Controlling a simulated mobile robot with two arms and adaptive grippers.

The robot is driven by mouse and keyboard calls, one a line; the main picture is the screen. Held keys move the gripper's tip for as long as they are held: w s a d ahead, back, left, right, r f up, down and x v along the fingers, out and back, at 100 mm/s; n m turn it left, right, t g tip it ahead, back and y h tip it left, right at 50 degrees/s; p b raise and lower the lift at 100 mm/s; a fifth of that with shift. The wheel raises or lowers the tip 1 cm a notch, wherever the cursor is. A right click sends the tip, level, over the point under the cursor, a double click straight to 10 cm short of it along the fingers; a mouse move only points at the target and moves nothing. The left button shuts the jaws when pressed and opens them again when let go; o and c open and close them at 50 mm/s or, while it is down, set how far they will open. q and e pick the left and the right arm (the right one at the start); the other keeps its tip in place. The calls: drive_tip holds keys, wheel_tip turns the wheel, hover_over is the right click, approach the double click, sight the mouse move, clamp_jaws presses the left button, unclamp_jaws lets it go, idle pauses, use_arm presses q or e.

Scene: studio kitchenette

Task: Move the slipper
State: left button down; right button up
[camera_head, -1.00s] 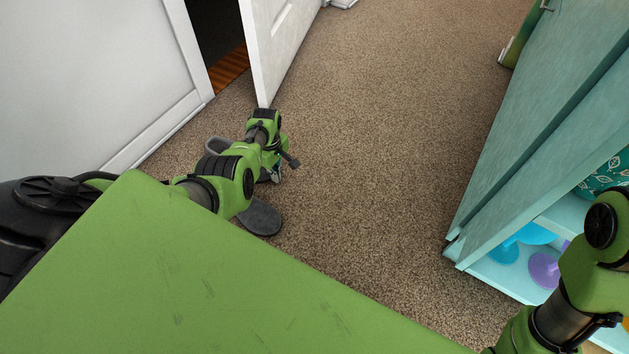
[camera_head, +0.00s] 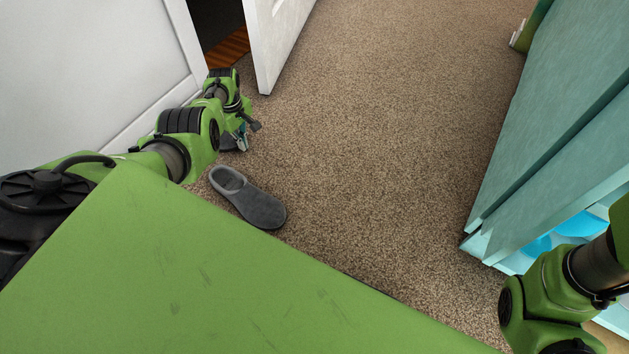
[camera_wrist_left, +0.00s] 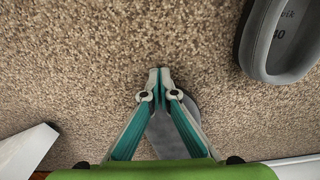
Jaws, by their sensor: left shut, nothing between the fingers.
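A dark grey slipper (camera_head: 262,207) lies on the carpet just beyond the edge of my green body, its open heel toward the upper left. It also shows at the upper right of the left wrist view (camera_wrist_left: 250,50). My left gripper (camera_head: 243,141) is low over the carpet beyond the slipper's heel, apart from it. In the left wrist view its fingertips (camera_wrist_left: 160,74) are together and empty. A second grey shape (camera_wrist_left: 178,112) lies behind the fingers, mostly hidden; I cannot tell surely whether it is another slipper. My right gripper is out of view.
A white door (camera_head: 275,40) stands ajar at the top left beside a white wall panel (camera_head: 90,70). A teal cabinet (camera_head: 560,120) with open shelves runs along the right. The carpet (camera_head: 380,130) between them is clear.

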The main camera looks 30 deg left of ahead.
use_arm(q)
drive_tip(key=shift+d+r, duration=0.1)
idle(0.4)
wheel_tip(320, 180, up, 12)
idle(0.6)
